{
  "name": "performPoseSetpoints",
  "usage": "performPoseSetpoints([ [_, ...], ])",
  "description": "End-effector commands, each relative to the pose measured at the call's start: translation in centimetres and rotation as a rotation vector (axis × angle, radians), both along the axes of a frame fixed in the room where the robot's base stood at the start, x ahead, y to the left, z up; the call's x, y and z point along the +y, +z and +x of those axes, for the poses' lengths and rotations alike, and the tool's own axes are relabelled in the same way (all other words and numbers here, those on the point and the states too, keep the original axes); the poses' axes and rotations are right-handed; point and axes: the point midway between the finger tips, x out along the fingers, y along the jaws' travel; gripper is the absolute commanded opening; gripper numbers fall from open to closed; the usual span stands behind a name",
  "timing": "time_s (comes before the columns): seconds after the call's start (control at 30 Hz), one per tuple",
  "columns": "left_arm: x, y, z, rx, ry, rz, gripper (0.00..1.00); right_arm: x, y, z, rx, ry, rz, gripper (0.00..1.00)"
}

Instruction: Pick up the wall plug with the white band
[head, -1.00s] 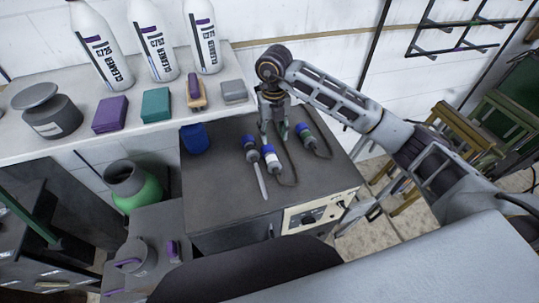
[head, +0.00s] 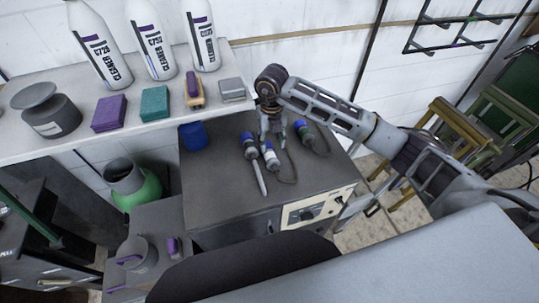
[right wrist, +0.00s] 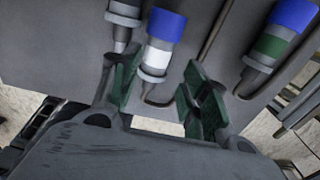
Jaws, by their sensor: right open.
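The wall plug with the white band (head: 271,158) lies on the dark cabinet top. It has a blue end, and its white band shows clearly in the right wrist view (right wrist: 158,55). A wall plug with a green band (head: 304,132) lies to its right, also in the right wrist view (right wrist: 271,45). My right gripper (head: 273,138) is open just above the cabinet, close to the white-banded plug. In the right wrist view its fingers (right wrist: 162,92) straddle the plug's lower end, and nothing is gripped. My left gripper is not in view.
Dark cords run from the plugs. A blue cup-like object (head: 192,135) stands at the cabinet's back left. A shelf (head: 60,142) with bottles and sponges overhangs behind.

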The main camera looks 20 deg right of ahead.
Motion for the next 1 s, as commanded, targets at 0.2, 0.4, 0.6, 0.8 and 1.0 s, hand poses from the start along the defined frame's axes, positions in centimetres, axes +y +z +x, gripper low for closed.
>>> performPoseSetpoints([
  [0.2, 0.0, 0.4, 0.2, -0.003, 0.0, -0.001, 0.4, 0.0, -2.4, -0.1, 0.003, 0.0, 0.0, 0.45],
  [0.4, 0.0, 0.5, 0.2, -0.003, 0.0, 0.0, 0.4, 0.0, -3.1, 0.0, 0.0, 0.0, 0.001, 0.45],
  [0.6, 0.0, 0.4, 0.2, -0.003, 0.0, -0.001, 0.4, 0.0, -3.1, 0.0, 0.0, 0.0, 0.0, 0.45],
  [0.8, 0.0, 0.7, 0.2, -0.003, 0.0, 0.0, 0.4, 0.1, -3.6, 0.0, 0.002, 0.0, 0.0, 0.45],
  [1.0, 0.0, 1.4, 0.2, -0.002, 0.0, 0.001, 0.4, 0.3, -5.3, 0.0, 0.004, 0.0, 0.0, 0.45],
])
